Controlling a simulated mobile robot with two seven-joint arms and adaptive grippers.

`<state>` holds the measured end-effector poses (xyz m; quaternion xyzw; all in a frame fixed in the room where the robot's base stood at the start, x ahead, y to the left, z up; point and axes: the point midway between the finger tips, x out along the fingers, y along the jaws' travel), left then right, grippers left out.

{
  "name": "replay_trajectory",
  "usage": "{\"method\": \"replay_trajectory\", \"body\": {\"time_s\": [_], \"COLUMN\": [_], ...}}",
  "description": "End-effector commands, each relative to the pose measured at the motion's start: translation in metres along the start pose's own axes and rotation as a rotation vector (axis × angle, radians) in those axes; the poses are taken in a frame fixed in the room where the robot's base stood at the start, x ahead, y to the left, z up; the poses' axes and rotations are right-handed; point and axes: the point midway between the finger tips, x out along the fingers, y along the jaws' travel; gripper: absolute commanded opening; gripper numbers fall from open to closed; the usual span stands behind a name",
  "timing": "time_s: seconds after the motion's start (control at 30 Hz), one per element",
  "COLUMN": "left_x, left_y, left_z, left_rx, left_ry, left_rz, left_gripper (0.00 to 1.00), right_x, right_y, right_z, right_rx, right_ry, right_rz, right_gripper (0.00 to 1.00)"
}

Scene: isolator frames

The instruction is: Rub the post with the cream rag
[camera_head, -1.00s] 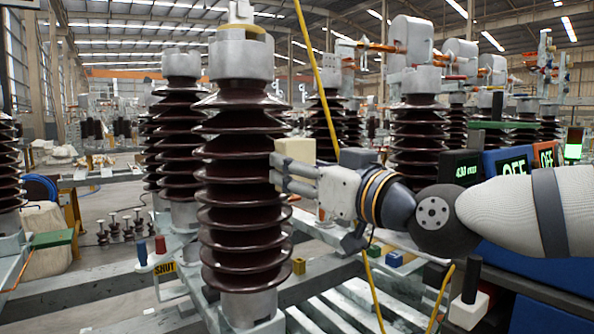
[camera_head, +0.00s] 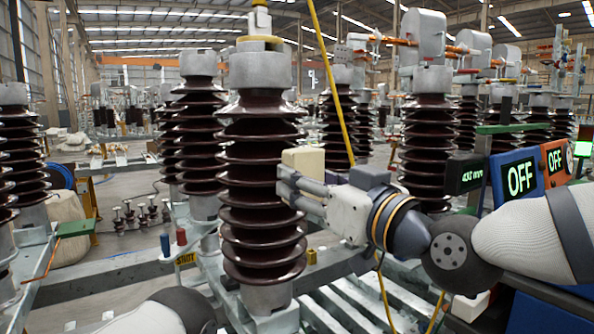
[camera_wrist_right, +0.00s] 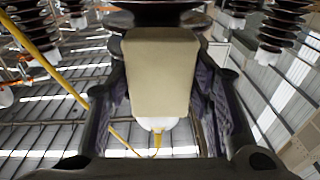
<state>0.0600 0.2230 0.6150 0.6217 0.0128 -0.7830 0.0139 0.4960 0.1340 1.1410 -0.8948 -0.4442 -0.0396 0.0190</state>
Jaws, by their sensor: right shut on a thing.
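The post (camera_head: 262,190) is a dark brown ribbed insulator with grey metal ends, standing upright in the middle of the head view. My right gripper (camera_head: 292,188) is shut on the cream rag (camera_head: 306,161), a pale block at the post's right side. The rag (camera_wrist_right: 160,75) fills the space between the fingers in the right wrist view, with dark ribs just beyond it. The rag is close against the ribs; I cannot tell if it touches. A piece of my left arm shows at the bottom left of the head view; its gripper is not seen.
More brown ribbed posts (camera_head: 428,140) stand behind and to the right. A yellow cable (camera_head: 335,85) hangs behind the post. Blue and orange boxes with OFF displays (camera_head: 520,178) stand at right. Grey metal beams (camera_head: 100,282) run around the post's base.

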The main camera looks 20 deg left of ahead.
Motion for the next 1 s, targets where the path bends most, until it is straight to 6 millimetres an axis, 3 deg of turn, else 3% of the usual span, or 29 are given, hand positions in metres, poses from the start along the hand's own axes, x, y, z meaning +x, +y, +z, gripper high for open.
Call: {"method": "replay_trajectory", "body": {"time_s": [0.03, 0.2, 0.53, 0.8, 1.0], "left_x": [-0.007, -0.014, -0.014, -0.029, -0.028], "left_y": [0.000, 0.001, 0.000, 0.001, 0.001], "left_z": [-0.005, -0.009, -0.009, -0.019, -0.019], "left_rx": [0.000, 0.000, 0.000, 0.000, 0.000], "left_ry": [0.023, 0.045, 0.043, 0.094, 0.091], "left_rz": [0.001, 0.002, 0.002, 0.004, 0.003], "left_gripper": [0.40, 0.40, 0.40, 0.40, 0.40], "right_x": [-0.008, -0.023, -0.025, -0.051, -0.054], "right_y": [-0.002, -0.001, 0.000, -0.001, 0.000], "right_z": [-0.009, -0.006, -0.003, -0.011, -0.005], "right_rx": [-0.008, -0.004, 0.001, -0.006, 0.000], "right_ry": [0.006, 0.004, 0.001, 0.006, 0.002], "right_rz": [0.000, 0.001, 0.002, 0.002, 0.002], "right_gripper": [0.03, 0.03, 0.03, 0.03, 0.03]}}
